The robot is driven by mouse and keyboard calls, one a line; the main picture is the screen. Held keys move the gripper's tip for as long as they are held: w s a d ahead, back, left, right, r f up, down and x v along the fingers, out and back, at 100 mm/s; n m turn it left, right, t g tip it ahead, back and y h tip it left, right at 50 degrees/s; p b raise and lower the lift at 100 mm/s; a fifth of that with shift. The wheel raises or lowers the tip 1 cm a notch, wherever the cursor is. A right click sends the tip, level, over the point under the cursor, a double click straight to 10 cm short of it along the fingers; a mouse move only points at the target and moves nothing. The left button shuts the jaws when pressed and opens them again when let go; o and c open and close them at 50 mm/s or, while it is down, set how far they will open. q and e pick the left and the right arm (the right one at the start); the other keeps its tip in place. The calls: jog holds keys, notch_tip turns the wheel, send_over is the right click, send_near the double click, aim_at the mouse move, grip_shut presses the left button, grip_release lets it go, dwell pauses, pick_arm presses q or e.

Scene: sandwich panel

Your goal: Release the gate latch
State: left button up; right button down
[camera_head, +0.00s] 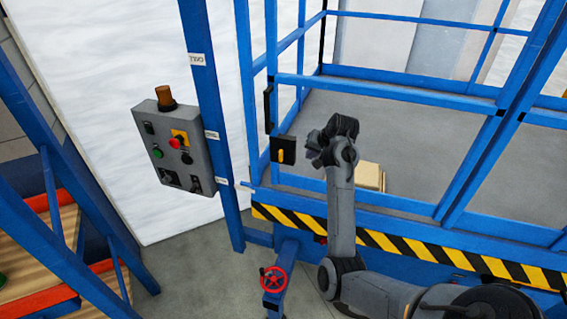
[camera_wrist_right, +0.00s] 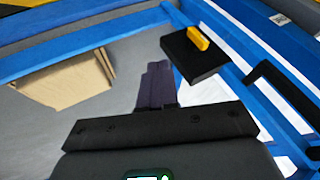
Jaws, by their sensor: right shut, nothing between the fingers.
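The gate latch (camera_head: 288,157) is a black box with a yellow handle, mounted on the blue gate frame in the middle of the head view. My left gripper is in neither view.
Blue rails (camera_head: 390,87) enclose the area, with a black-and-yellow striped beam (camera_head: 400,249) below. A black pull handle (camera_head: 267,105) is on the gate above the latch. A cardboard box (camera_head: 370,177) lies behind my arm. A grey control box (camera_head: 172,148) hangs left, above a red handwheel (camera_head: 273,279).

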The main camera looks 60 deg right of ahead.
aim_at(282, 154)
jog(key=shift+w+r, duration=0.15)
jog(key=shift+r, duration=0.15)
jog(key=p+x, duration=0.1)
jog(key=x, duration=0.2)
jog(key=w+x, duration=0.1)
jog(key=x, duration=0.3)
jog(key=w+a+r+p+x, duration=0.1)
jog(key=x, duration=0.3)
jog(key=shift+w+p, duration=0.2)
jog(key=shift+p, duration=0.15)
jog(key=shift+w+a, duration=0.1)
jog(key=shift+w, duration=0.35)
jog(key=shift+w+f, duration=0.1)
jog(key=shift+w, duration=0.05)
jog(key=shift+a, duration=0.1)
